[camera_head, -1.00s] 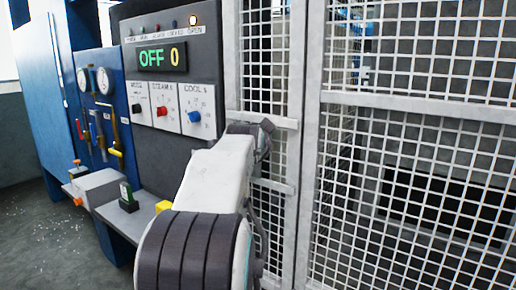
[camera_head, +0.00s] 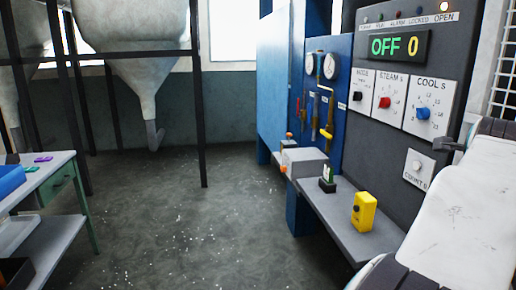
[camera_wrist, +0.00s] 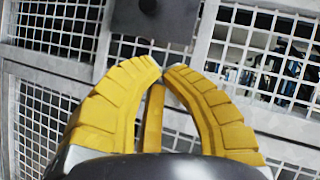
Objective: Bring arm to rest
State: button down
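My gripper (camera_wrist: 163,70) shows in the wrist view with its yellow, ribbed fingers curved together. The tips nearly meet, and I see no object held between them. A yellow strip stands between the fingers lower down. Behind the fingers is a white mesh guard (camera_wrist: 62,68) with a dark plate (camera_wrist: 152,20) at the top. In the head view my pale arm fills the lower right, in front of the control panel's edge. The gripper's fingers cannot be made out there.
The control panel (camera_head: 398,80) reads OFF 0, with the OPEN lamp lit. A yellow device (camera_head: 364,211) and a small dark-based green item (camera_head: 328,180) stand on a grey shelf (camera_head: 350,238). A table (camera_head: 62,190) is at left, hoppers (camera_head: 140,60) behind. The floor between is clear.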

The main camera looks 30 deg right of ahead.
jog(key=a+f+n+g+y, duration=0.1)
jog(key=a+f+n+y, duration=0.45)
jog(key=f, duration=0.55)
jog(key=a+f+n+g+y, duration=0.1)
jog(key=a+f+n+y, duration=0.2)
jog(key=a+f+n, duration=0.7)
jog(key=w+a+f+n+y, duration=0.1)
jog(key=w+a+f+n, duration=0.1)
jog(key=a, duration=0.8)
jog(key=w+a+f+n+t+y, duration=0.1)
jog(key=w+a+f+n+y, duration=0.1)
jog(key=a+f+n, duration=0.2)
jog(key=w+a+f+n+t+y, duration=0.1)
jog(key=a+n, duration=0.7)
jog(key=a, duration=0.8)
notch_tip(320, 180, down, 3)
jog(key=shift+w+a+r+y, duration=0.1)
jog(key=shift+w+a+y, duration=0.15)
jog(key=shift+w+y, duration=0.55)
